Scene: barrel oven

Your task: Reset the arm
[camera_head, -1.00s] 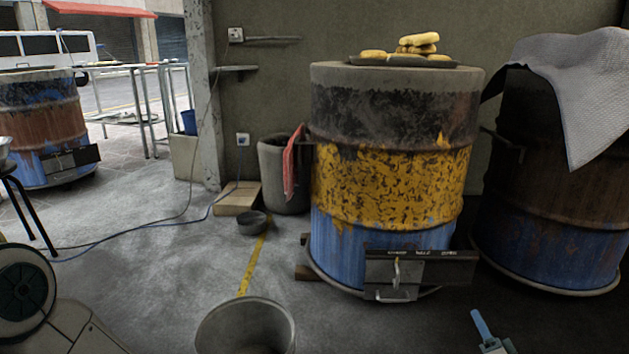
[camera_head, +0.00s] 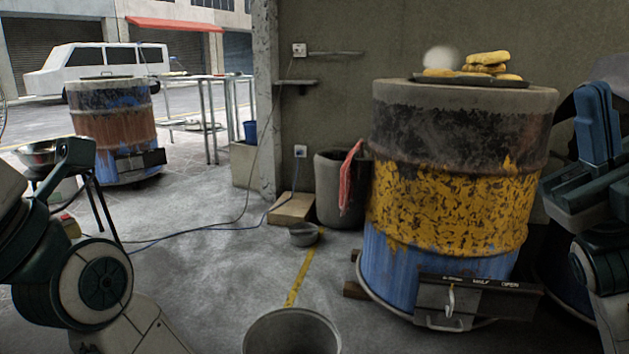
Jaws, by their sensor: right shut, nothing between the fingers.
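My right gripper (camera_head: 592,92) is at the right edge of the head view, with its blue fingers pointing up and shut, nothing between them. It is to the right of the yellow, black and blue barrel oven (camera_head: 445,205) and overlaps the darker barrel behind it in the picture. My left arm (camera_head: 95,285) is folded at the lower left. Its fingertips do not show.
A black tray (camera_head: 415,80) with several yellow-brown pieces (camera_head: 488,58) lies on the barrel oven. A pale blurred patch hangs above it. A bucket (camera_head: 292,335) and a small pot (camera_head: 304,235) stand on the floor. A metal bowl (camera_head: 38,152) is at the left.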

